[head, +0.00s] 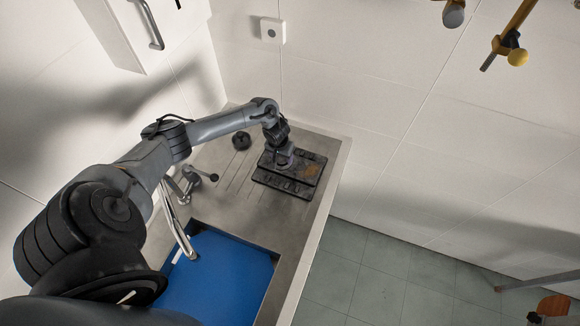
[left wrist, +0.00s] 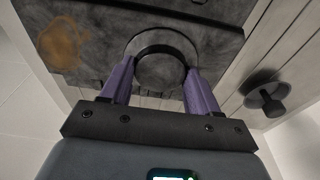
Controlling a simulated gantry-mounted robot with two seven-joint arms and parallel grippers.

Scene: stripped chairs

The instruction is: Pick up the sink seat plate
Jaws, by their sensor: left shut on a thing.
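The dark, worn seat plate (head: 311,172) with a rusty orange patch is on the steel drainboard of the sink, at the middle of the head view. A second dark slab edge (head: 283,187) shows just below it; I cannot tell whether the plate is lifted clear of it. My left gripper (head: 284,160) is over the plate. In the left wrist view, the purple fingers of my left gripper (left wrist: 160,88) are shut on the round dark knob (left wrist: 160,68) of the plate (left wrist: 98,50). My right gripper is not in view.
A small black round knob-like thing (head: 241,141) stands left of the plate; it also shows in the left wrist view (left wrist: 267,99). A tap (head: 184,222) and a blue-bottomed basin (head: 222,278) lie nearer. White walls rise behind the counter.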

